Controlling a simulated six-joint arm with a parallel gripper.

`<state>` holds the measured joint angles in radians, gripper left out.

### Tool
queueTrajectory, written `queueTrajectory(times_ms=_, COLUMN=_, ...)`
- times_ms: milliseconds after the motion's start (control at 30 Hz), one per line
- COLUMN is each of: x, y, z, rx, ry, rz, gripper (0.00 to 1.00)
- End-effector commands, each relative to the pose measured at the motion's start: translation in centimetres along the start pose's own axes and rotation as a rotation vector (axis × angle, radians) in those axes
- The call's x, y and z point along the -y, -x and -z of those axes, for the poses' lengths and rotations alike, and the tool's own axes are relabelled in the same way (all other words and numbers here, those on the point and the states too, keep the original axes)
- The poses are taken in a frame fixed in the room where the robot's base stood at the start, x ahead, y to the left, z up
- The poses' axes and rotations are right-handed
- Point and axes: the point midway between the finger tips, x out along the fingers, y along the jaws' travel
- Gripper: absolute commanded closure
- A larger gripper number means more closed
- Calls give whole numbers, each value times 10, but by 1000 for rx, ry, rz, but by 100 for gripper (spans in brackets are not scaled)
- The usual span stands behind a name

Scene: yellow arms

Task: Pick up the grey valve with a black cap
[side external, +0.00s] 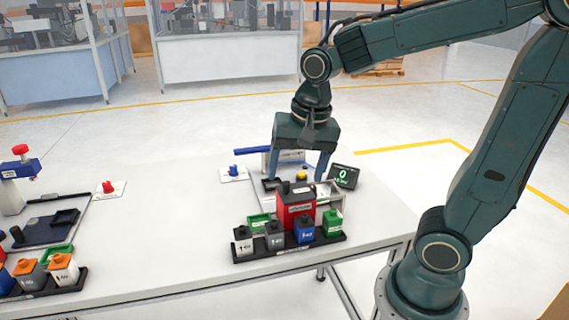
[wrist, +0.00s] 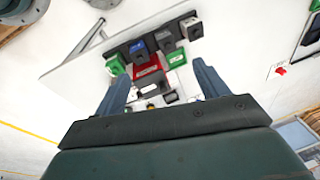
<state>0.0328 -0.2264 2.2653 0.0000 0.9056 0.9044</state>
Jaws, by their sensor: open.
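The grey valve with a black cap (side external: 274,240) stands upright in the black rack (side external: 290,252), between a white valve (side external: 243,243) and a blue valve (side external: 304,233). In the wrist view the grey valve (wrist: 165,41) is in the row beyond my fingertips, apart from them. My gripper (side external: 299,177) is open and points down, above and behind the row, over the area of the red box (side external: 298,211). In the wrist view nothing is held between the fingers of my gripper (wrist: 161,74).
A green valve (side external: 332,224) stands at the rack's right end. A small display (side external: 343,177) and a blue-knobbed plate (side external: 234,173) are nearby. Another rack with orange-capped valves (side external: 62,268) is at the left. The table (side external: 165,215) between the racks is clear.

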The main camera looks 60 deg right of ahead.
Motion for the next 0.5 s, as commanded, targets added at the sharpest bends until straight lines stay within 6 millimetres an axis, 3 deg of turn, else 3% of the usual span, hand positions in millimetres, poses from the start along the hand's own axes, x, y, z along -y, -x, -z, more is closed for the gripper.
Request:
queueTrajectory(times_ms=300, x=24, y=-47, z=25, rx=60, ry=-421, rz=-125, gripper=27)
queueTrajectory(times_ms=500, x=32, y=-68, z=34, rx=69, ry=-586, rz=-176, gripper=27)
